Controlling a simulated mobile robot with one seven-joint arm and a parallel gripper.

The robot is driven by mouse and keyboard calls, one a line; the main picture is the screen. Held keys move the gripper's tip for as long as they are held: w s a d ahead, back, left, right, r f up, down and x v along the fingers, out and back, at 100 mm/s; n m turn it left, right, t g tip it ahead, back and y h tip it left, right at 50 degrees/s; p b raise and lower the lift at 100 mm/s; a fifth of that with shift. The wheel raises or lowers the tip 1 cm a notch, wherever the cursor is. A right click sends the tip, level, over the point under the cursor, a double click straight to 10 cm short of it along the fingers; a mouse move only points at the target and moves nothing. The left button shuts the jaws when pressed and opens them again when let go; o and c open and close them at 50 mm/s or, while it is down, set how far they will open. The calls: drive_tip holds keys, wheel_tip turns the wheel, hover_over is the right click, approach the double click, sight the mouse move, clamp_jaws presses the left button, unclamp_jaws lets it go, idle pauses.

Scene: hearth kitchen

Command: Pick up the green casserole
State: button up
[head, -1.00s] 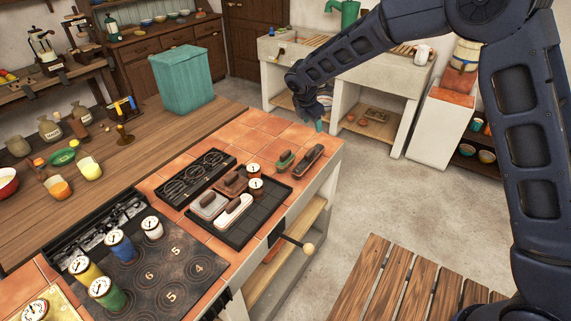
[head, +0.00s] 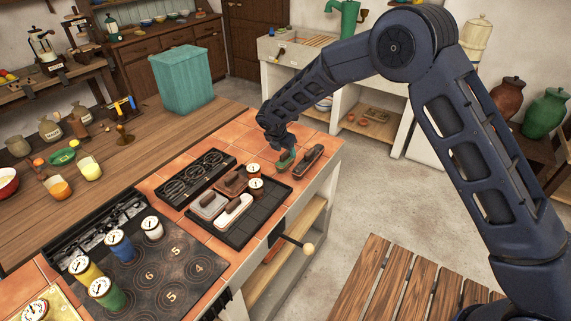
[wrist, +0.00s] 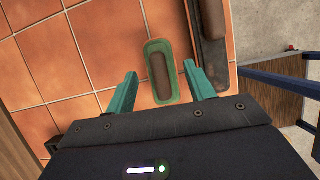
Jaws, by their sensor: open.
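The green casserole (wrist: 153,52) is a small oblong green piece with a brown top. It sits on the orange tiles in the wrist view, just ahead of my gripper and between the lines of its fingers. My gripper (wrist: 162,92) is open, with one teal finger to each side and nothing held. In the head view the green casserole (head: 286,158) shows partly, close under my gripper (head: 284,153). My wrist hides part of it there.
A long dark piece with a brown top (head: 309,160) lies close to the right of the casserole. A black tray (head: 262,211) with several pieces stands in front. Bare tiles (wrist: 94,45) lie to the left in the wrist view. The counter edge is on the right.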

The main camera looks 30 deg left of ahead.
sight(287, 152)
drive_tip(key=x, duration=0.5)
drive_tip(key=shift+w, duration=0.1)
drive_tip(key=c, duration=0.9)
drive_tip(key=shift+r, duration=0.15)
